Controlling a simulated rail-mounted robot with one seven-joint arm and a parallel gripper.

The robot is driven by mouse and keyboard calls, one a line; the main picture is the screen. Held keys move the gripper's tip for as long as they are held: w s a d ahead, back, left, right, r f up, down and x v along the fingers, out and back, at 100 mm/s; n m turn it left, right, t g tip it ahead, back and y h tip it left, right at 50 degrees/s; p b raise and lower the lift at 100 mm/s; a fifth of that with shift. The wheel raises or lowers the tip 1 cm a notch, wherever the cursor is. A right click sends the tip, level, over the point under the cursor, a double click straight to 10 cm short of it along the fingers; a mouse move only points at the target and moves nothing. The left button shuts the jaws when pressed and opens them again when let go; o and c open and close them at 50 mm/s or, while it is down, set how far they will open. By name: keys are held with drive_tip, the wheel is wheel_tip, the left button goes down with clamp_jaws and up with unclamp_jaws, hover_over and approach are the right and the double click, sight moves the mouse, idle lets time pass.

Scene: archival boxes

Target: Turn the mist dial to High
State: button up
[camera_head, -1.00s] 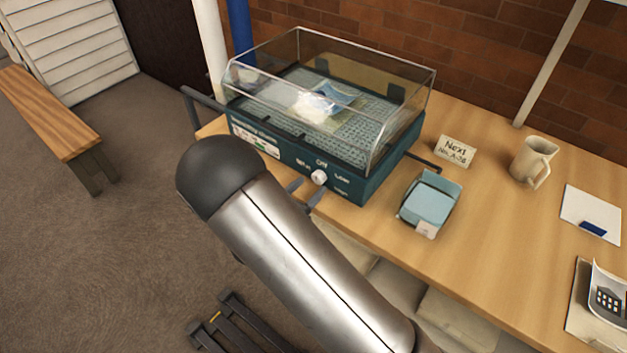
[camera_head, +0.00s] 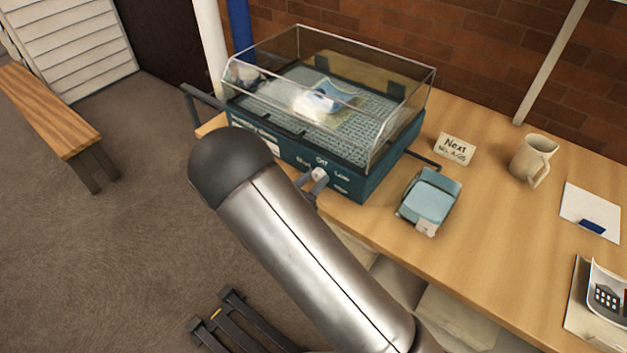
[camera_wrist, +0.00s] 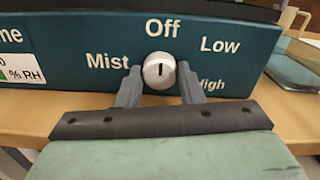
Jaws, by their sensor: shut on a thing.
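The mist dial is a round white knob (camera_wrist: 158,71) on the dark teal front panel of the humidifying chamber (camera_head: 345,183). Its short black mark stands about upright, toward the word Off. Mist is printed at left, Low at upper right and High at lower right. In the wrist view, my gripper (camera_wrist: 160,80) has one grey finger on each side of the dial and is shut on it. In the head view, the dial (camera_head: 319,174) is partly covered by my fingers.
The chamber has a clear lid (camera_head: 400,105) over a mesh tray with a pale bundle inside. A dark bar projects at the chamber's right.

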drive_tip(key=m+b, duration=0.2)
drive_tip(key=b, duration=0.1)
drive_tip(key=shift+f+m, duration=0.25)
drive_tip(key=shift+m, duration=0.05)
drive_tip(key=m+b, duration=0.4)
drive_tip(key=b, duration=0.1)
drive_tip(key=shift+f+m+b, duration=0.1)
drive_tip(key=shift+m+b, duration=0.2)
drive_tip(key=shift+b, duration=0.05)
drive_tip(key=m+b, duration=0.6)
drive_tip(key=b, duration=0.3)
drive_tip(key=shift+f, duration=0.1)
drive_tip(key=m+b, duration=0.6)
drive_tip(key=b, duration=0.6)
drive_tip(key=shift+m, duration=0.3)
drive_tip(key=m+b, duration=0.3)
drive_tip(key=b, duration=0.2)
drive_tip(key=shift+r+b, duration=0.2)
drive_tip(key=shift+b, duration=0.2)
drive_tip(key=shift+r+m+b, duration=0.2)
drive_tip(key=shift+m+b, duration=0.2)
drive_tip(key=shift+b, duration=0.2)
